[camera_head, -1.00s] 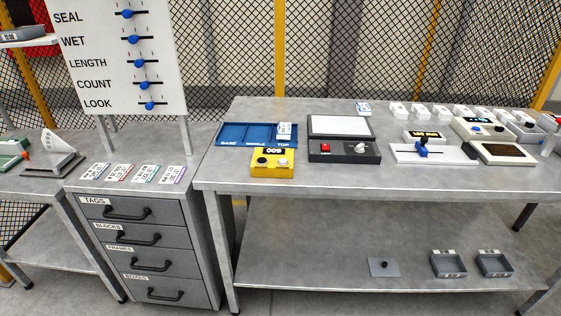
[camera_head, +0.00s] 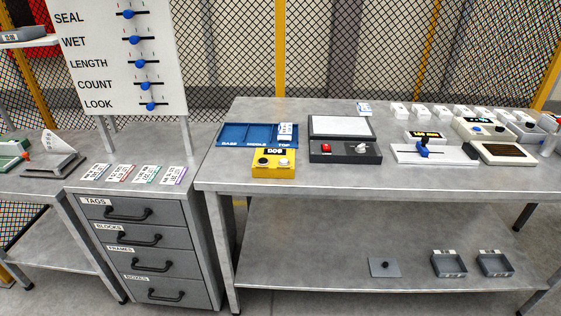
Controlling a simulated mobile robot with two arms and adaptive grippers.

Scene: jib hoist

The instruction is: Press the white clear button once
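A yellow counter box (camera_head: 273,172) sits at the front left of the workbench, with a small dark display (camera_head: 274,152) on top showing yellow digits too small to read surely. A black button (camera_head: 263,161) is on the left of its face and a white button (camera_head: 284,162) is on the right. Nothing touches or covers the white button. Neither of my grippers is in view.
A blue tray (camera_head: 233,135) labelled BASE, MIDDLE, TOP stands behind the yellow box, with a white block (camera_head: 286,131) in its right compartment. A dark box (camera_head: 340,158) with a red button and white knob stands to the right. The bench front is clear.

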